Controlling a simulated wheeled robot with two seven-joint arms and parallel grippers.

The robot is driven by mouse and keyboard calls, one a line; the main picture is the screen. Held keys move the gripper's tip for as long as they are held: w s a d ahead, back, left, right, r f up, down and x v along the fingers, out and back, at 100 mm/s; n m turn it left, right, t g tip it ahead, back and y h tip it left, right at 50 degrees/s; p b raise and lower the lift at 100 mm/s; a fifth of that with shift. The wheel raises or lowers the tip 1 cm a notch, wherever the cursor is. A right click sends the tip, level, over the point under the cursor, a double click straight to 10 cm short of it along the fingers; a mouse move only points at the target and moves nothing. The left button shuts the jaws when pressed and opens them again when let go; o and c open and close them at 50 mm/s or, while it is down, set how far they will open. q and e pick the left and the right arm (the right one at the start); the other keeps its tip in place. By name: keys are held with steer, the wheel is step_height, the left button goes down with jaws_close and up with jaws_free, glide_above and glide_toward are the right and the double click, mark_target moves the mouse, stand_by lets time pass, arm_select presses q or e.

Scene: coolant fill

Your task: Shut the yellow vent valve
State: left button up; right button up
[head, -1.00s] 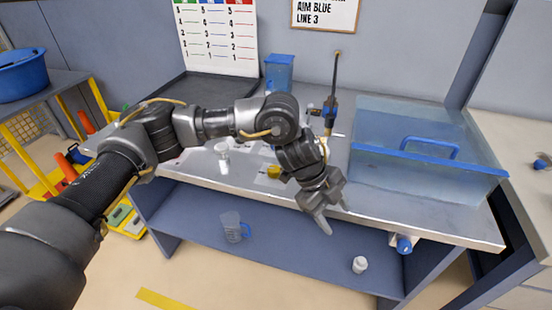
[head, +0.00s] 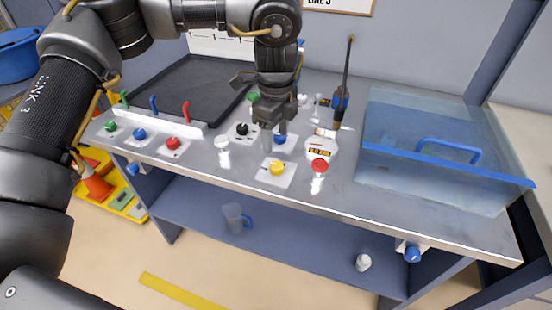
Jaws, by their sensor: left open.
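The yellow vent valve (head: 278,168) is a small round yellow knob on a white plate near the bench's front edge, in the head view. My left gripper (head: 274,138) points down just behind the yellow knob in the picture. Its fingers are apart with nothing seen between them, and I see no contact with the knob. A blue knob (head: 281,141) is partly hidden by the gripper. My right gripper is not in view.
A red knob (head: 319,166) is right of the yellow one; black (head: 241,129) and white (head: 221,142) knobs are left. A black tray (head: 178,88) and levers stand farther left. An upright dark tool (head: 341,98) and a clear blue tank (head: 400,185) are right.

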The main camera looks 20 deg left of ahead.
mark_target(276, 165)
arm_select(q)
steer(key=f, duration=0.3)
steer(key=shift+w+f, duration=0.3)
steer(key=shift+f, duration=0.1)
step_height(276, 165, down, 5)
steer(key=shift+s+r+p, duration=0.1)
steer(key=shift+p, duration=0.4)
steer(key=shift+f, duration=0.45)
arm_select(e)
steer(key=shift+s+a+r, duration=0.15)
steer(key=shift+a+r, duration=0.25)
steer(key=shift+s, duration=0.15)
arm_select(q)
steer(key=shift+c, duration=1.4)
steer(key=c, duration=0.7)
